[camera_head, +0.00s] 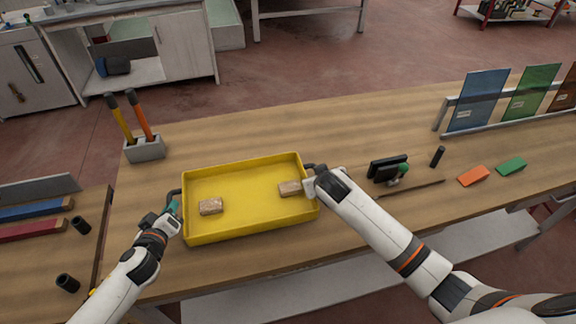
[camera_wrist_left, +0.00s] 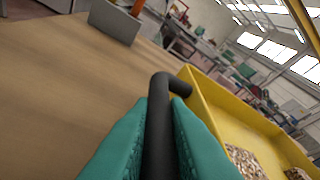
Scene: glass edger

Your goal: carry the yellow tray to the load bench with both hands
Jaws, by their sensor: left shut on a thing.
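The yellow tray (camera_head: 245,222) is at the front of the wooden bench (camera_head: 360,115); I cannot tell whether it rests on the top or is slightly raised. Two brown speckled blocks, one at left (camera_head: 210,206) and one at right (camera_head: 290,188), lie in it. My left gripper (camera_head: 172,208) is shut on the tray's dark left handle; in the left wrist view its teal fingers (camera_wrist_left: 160,140) clasp the black handle bar (camera_wrist_left: 159,125). My right gripper (camera_head: 312,184) is at the tray's right handle (camera_head: 316,168). Its fingers are too small and hidden to show whether they are shut.
A grey holder (camera_head: 145,149) with yellow and orange tools stands behind the tray's left. A black device (camera_head: 387,168), an orange block (camera_head: 473,175) and a green block (camera_head: 511,166) lie to the right. Coloured glass panes (camera_head: 477,100) stand in a rack. A side bench (camera_head: 35,260) adjoins at left.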

